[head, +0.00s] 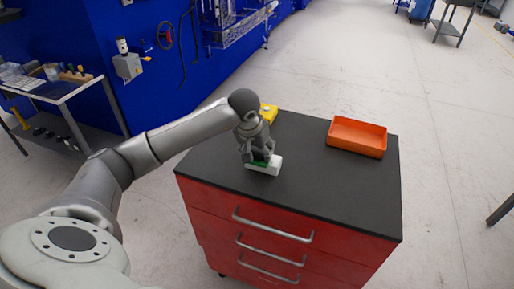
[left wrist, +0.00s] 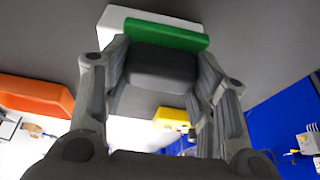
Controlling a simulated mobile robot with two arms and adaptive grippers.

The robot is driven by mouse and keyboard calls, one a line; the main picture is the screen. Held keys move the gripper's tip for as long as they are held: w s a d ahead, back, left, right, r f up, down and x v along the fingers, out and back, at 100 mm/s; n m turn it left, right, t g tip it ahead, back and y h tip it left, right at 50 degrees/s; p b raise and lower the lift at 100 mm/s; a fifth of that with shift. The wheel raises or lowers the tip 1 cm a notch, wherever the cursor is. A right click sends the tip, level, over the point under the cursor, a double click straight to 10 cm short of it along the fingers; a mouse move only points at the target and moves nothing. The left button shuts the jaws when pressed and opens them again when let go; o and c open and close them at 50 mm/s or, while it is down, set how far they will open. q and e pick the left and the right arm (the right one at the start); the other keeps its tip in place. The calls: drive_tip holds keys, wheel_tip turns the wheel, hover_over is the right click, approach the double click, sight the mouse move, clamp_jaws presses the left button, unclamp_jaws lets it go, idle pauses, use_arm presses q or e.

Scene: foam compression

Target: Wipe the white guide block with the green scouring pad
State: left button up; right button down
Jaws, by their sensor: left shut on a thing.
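The white guide block (head: 266,168) lies on the black top of the red drawer cabinet, left of its middle. My left gripper (head: 257,157) points down over the block and is shut on the green scouring pad (head: 259,163). In the left wrist view the pad (left wrist: 166,34) shows as a green strip beyond the fingertips, against the white block (left wrist: 122,17). The pad appears to be touching the block, but the exact contact is partly hidden by the fingers. My right gripper is not in view.
An orange tray (head: 357,137) stands at the back right of the cabinet top (head: 330,190). A yellow object (head: 268,113) lies behind my left gripper. The cabinet top right of the block and in front of the tray is clear.

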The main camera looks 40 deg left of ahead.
use_arm(q)
drive_tip(key=shift+w+d+f, duration=0.1)
drive_tip(key=shift+d, duration=0.4)
drive_tip(key=shift+w, duration=0.15)
drive_tip(key=shift+w+a+b, duration=0.2)
drive_tip(key=shift+w+b, duration=0.2)
drive_tip(key=shift+w, duration=0.5)
drive_tip(key=shift+w+a+b, duration=0.2)
drive_tip(key=shift+w+b, duration=0.2)
drive_tip(key=shift+w, duration=0.45)
drive_tip(key=shift+w+d, duration=0.15)
drive_tip(key=shift+d, duration=0.6)
drive_tip(key=shift+s+d, duration=0.2)
drive_tip(key=shift+s, duration=0.75)
drive_tip(key=shift+s+d, duration=0.2)
drive_tip(key=shift+s, duration=0.75)
drive_tip(key=shift+r+p, duration=1.75)
drive_tip(key=shift+r, duration=1.4)
drive_tip(key=shift+r, duration=0.1)
